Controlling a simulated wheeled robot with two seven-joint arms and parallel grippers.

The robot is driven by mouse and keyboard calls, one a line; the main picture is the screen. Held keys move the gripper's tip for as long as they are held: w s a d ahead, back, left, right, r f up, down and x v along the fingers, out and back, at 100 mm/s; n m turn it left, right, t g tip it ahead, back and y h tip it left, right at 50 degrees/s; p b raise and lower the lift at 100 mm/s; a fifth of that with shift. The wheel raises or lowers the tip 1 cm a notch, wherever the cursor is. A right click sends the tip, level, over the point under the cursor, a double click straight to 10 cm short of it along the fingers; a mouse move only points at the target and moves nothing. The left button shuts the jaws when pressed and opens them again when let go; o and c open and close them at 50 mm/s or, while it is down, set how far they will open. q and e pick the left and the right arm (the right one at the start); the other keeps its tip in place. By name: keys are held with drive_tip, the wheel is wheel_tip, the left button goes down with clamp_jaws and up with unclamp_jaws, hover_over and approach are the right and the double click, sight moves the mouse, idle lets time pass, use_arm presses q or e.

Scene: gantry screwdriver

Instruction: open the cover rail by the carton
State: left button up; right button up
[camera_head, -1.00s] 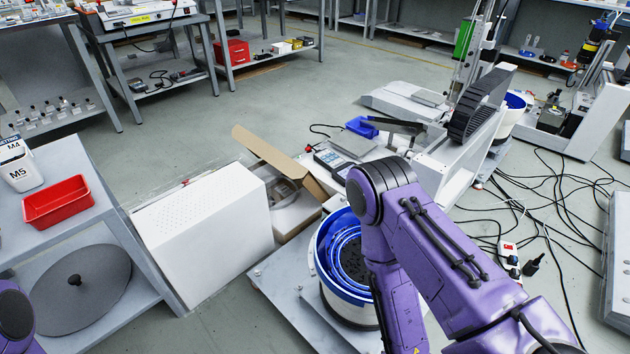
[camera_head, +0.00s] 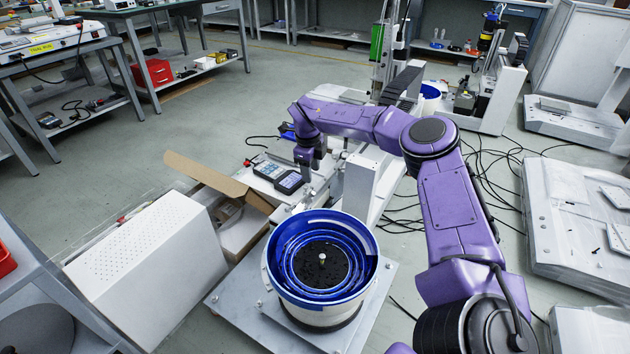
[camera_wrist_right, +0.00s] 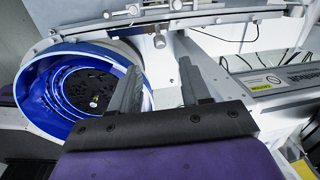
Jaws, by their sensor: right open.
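The open brown carton (camera_head: 250,190) stands left of the blue-lined bowl feeder (camera_head: 320,300), with one flap raised. My right gripper (camera_head: 307,172) points down over the equipment behind the bowl, right of the carton. In the right wrist view its two fingers (camera_wrist_right: 158,80) are apart, with nothing seen between them. A long metal rail (camera_wrist_right: 205,19) with small knobs crosses the top of that view, beyond the fingertips and apart from them. Whether this is the cover rail I cannot tell. In the head view my arm and gripper hide part of this area. My left gripper is out of view.
A white perforated box (camera_head: 150,265) stands left of the carton. A handheld control panel (camera_head: 288,182) lies close to my right gripper. The bowl (camera_wrist_right: 85,90) is left of the fingers in the wrist view. Black cables (camera_head: 490,165) lie on the floor at right.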

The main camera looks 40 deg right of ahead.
sight(312, 192)
drive_tip(key=f+b, duration=0.1)
drive_tip(key=f, duration=0.2)
drive_tip(key=f+b, duration=0.1)
drive_tip(key=f, duration=0.2)
drive_tip(key=d+f+b, duration=0.1)
drive_tip(key=f, duration=0.2)
drive_tip(key=shift+w+b, duration=0.25)
drive_tip(key=shift+b, duration=0.05)
drive_tip(key=shift+f, duration=0.3)
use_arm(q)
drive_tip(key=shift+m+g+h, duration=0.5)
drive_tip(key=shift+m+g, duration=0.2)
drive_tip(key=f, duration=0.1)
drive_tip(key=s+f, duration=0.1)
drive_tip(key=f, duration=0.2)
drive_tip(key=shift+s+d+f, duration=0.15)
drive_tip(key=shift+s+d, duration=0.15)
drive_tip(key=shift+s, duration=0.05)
use_arm(e)
clamp_jaws()
